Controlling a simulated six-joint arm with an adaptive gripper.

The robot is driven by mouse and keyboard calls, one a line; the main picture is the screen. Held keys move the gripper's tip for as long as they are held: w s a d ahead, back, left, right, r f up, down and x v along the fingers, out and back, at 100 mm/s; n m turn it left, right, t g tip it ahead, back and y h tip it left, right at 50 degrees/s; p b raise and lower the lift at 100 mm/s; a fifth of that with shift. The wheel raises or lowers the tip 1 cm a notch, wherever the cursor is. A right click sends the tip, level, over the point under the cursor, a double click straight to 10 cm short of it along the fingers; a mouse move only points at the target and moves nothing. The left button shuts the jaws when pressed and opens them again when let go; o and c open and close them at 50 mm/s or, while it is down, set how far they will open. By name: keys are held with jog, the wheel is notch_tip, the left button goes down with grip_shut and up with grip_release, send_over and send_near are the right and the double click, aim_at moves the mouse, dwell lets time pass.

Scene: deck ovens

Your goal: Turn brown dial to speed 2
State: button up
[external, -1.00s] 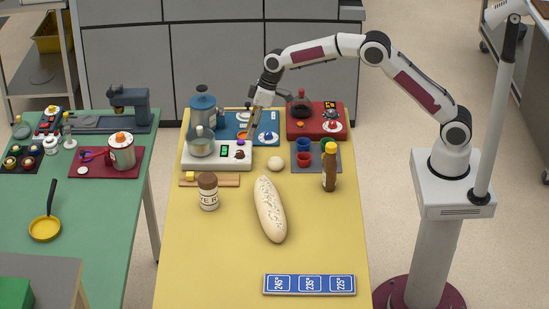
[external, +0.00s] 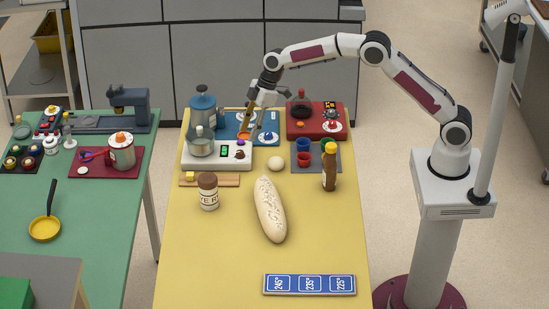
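The brown dial (external: 240,155) is a small dark knob at the right front of a white appliance (external: 216,163) with a metal bowl (external: 201,143) on it. A green display (external: 224,151) and a small purple part (external: 240,142) are close to the dial. Any speed marks are too small to read. My gripper (external: 248,127) points down over the blue mat area behind the white appliance, behind and slightly right of the dial and apart from it. Its fingers are too small to tell whether they are open or shut.
A blue pot (external: 203,112) stands behind the appliance. A red appliance (external: 316,128) with a glass pot, a grey mat (external: 297,164) with cups, and a brown bottle (external: 330,170) are to the right. A dough ball (external: 276,163) lies right of the dial.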

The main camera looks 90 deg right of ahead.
aim_at(241, 151)
jog(key=shift+f, duration=0.1)
jog(key=shift+x, duration=3.8)
jog(key=c, duration=1.1)
